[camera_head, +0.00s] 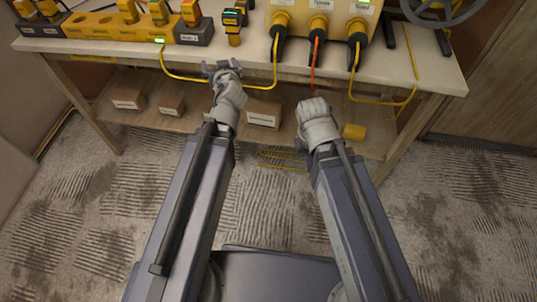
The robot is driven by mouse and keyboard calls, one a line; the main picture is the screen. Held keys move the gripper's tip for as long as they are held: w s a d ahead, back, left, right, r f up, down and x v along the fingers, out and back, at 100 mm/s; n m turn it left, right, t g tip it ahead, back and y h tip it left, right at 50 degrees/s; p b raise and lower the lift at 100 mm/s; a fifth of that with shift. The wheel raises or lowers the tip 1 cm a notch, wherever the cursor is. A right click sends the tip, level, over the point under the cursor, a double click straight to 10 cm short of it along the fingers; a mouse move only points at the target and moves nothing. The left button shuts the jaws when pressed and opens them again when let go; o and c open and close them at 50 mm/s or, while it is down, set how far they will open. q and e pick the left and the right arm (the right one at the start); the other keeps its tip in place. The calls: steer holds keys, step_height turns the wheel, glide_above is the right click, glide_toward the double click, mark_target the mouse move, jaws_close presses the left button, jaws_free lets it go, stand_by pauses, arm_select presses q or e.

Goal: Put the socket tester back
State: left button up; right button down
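A small yellow-and-black handheld device with a green-lit face, which looks like the socket tester (233,27), stands on the bench top right of a yellow rack. The yellow rack (97,27) with black ends holds several similar yellow devices, and an empty-looking stretch shows along it. My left gripper (221,68) is at the bench's front edge, below the tester in the picture and apart from it. Its fingers look spread, with nothing seen between them. My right gripper (312,104) is in front of the bench, lower and to the right; its fingertips are hidden by its wrist.
A yellow socket box (325,18) with black and orange plugs stands at the back, its cables hanging over the bench edge. The pale bench top (390,70) has free room at right. A lower shelf holds cardboard boxes (263,116) and a yellow block (354,132).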

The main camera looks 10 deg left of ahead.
arm_select(q)
steer(key=s+d+f+m+g+h, duration=0.2)
steer(key=s+d+f+m+g, duration=0.1)
steer(key=s+d+f+g, duration=0.75)
steer(key=s+d+f+m+g+h, duration=0.2)
steer(key=s+d, duration=0.5)
steer(key=s, duration=0.4)
step_height(320, 180, down, 3)
steer(key=shift+s+d+f+m+g+h, duration=0.1)
steer(key=shift+s+d+m+g+h, duration=0.4)
steer(key=shift+m, duration=0.7)
